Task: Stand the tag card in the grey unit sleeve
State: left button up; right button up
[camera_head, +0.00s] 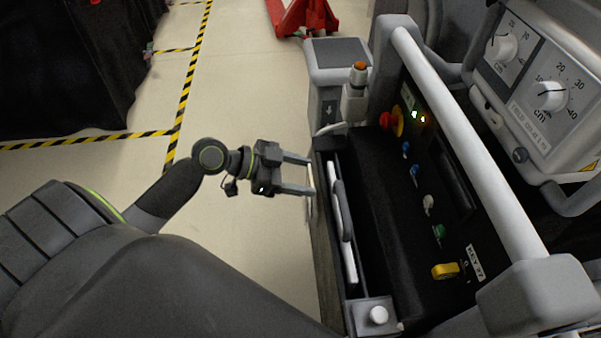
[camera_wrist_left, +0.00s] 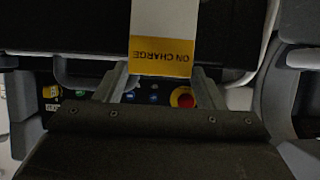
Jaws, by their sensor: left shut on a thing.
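My left gripper (camera_head: 311,176) comes in from the left at the near side of the grey unit. It is shut on the tag card (camera_wrist_left: 163,45), which is white with a yellow band reading "ON CHARGE", upside down in the left wrist view. The card lies between the two fingertips (camera_wrist_left: 163,82). In the head view the card is barely visible, near edge-on. Just right of the fingertips, a long narrow grey piece with a white strip (camera_head: 343,215) lies along the unit's side; it looks like the sleeve, but I cannot be sure. The card appears outside it. My right gripper is not in view.
The unit's dark panel has a red-and-yellow knob (camera_head: 390,121), several coloured buttons and a yellow key switch (camera_head: 445,271). A light grey rail (camera_head: 465,150) rises along its right. A post with an orange top (camera_head: 358,75) stands behind. Open floor (camera_head: 250,90) lies left.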

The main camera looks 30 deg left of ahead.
pick_arm(q)
jog(key=o, duration=1.3)
jog(key=shift+p+v, duration=3.7)
jog(key=shift+v, duration=5.05)
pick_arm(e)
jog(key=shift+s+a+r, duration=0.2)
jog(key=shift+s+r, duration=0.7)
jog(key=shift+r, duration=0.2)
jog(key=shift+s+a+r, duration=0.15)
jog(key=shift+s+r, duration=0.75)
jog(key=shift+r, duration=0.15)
pick_arm(q)
jog(key=shift+w, duration=0.1)
